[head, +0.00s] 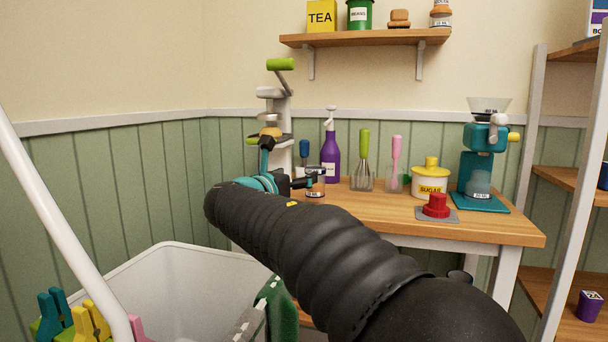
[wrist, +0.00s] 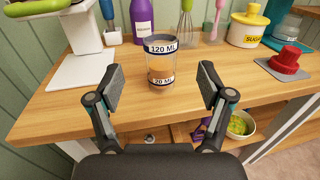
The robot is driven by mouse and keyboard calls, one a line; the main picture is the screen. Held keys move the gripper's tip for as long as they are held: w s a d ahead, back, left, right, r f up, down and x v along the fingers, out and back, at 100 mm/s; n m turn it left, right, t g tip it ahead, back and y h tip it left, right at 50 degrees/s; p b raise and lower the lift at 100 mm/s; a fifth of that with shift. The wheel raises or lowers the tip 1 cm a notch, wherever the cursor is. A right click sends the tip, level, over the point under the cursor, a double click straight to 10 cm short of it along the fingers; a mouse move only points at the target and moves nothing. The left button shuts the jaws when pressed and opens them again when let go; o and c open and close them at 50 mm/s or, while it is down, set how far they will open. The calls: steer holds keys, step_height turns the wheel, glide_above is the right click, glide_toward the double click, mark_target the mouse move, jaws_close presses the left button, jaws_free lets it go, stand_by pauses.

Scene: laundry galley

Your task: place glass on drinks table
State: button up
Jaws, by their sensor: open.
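A clear glass (wrist: 161,62) with dark-rimmed white bands marked "120 ML" and "20 ML" stands upright on the wooden table (wrist: 65,105), near its front edge. It also shows in the head view (head: 315,186), partly behind my gripper. Whether it holds anything is hard to tell. My gripper (wrist: 160,85) is open and empty, its two pads apart on either side of the line to the glass. The glass lies ahead of the fingertips, not touching them. In the head view my arm reaches over to the table's left end. No other drinks table is identifiable.
A juicer press (head: 283,105), purple bottle (head: 331,155), whisk (head: 364,160), sugar pot (head: 430,180), red button (head: 436,206) and teal grinder (head: 480,165) stand on the table. A white bin (head: 185,270) is at front left.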

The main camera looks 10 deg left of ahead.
steer(key=shift+s+a, duration=0.15)
steer(key=shift+s, duration=0.5)
steer(key=s+d+f+m+g, duration=0.3)
steer(key=s+d+f+m, duration=0.15)
steer(key=d, duration=0.45)
steer(key=s+d+f+m+g, duration=0.25)
steer(key=s+d+m, duration=0.3)
steer(key=d, duration=0.35)
steer(key=s+d+f+m+g, duration=0.3)
steer(key=s+d+f+m, duration=0.15)
steer(key=d, duration=0.45)
steer(key=s+d+f+m+g+y, duration=0.1)
steer(key=s+d+f+m+y, duration=0.1)
steer(key=s+f+m, duration=0.5)
steer(key=s+d+f+m+g+y, duration=0.2)
steer(key=s+f+m, duration=0.5)
steer(key=s+m, duration=0.4)
steer(key=s+y, duration=0.1)
steer(key=s, duration=0.3)
steer(key=shift+s+d+f+y, duration=0.2)
steer(key=shift+s+f+y, duration=0.05)
steer(key=shift+f+y, duration=0.1)
